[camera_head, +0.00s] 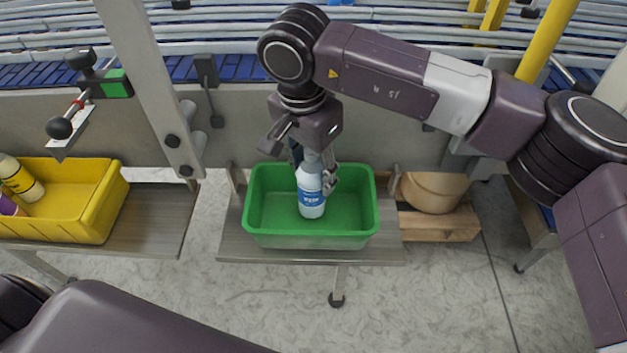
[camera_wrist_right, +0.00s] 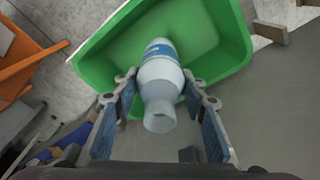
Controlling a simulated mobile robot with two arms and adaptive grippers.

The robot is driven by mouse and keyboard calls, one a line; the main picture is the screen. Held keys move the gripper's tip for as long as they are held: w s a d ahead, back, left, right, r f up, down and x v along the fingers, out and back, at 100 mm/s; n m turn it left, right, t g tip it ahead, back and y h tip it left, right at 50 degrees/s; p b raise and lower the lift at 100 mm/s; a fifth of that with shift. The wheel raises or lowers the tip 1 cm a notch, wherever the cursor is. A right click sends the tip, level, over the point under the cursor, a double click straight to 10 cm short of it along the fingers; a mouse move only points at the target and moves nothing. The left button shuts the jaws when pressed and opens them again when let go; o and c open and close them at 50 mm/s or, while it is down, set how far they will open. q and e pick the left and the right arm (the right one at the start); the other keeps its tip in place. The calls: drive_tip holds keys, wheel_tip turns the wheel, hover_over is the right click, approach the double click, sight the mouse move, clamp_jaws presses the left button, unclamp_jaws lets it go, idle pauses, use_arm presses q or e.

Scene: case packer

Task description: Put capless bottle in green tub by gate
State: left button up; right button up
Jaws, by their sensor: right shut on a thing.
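The white bottle with a blue label (camera_head: 311,192) is upright or nearly so, its lower part within the outline of the green tub (camera_head: 258,241). My right gripper (camera_head: 313,168) is shut on its upper part from above. In the right wrist view the bottle (camera_wrist_right: 160,84) lies between the two fingers (camera_wrist_right: 160,108), its open neck without a cap facing the camera. The green tub (camera_wrist_right: 100,62) is behind it. I cannot tell whether the bottle's base touches the tub floor. My left gripper is out of view.
The green tub stands on a small grey shelf (camera_head: 232,243). To the left, a yellow tub (camera_head: 85,215) holds a yellow bottle (camera_head: 20,178) and a purple item (camera_head: 8,205). A grey post (camera_head: 150,85) rises between them. A blue conveyor (camera_head: 150,72) runs behind. A round tan container (camera_head: 435,190) stands to the right.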

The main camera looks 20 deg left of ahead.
sight(313, 186)
wheel_tip(313, 186, down, 3)
drive_tip(key=shift+f+p, duration=0.15)
drive_tip(key=shift+p, duration=0.2)
drive_tip(key=shift+f, duration=0.1)
drive_tip(key=shift+f+b, duration=0.1)
drive_tip(key=shift+b, duration=0.2)
drive_tip(key=o, duration=1.4)
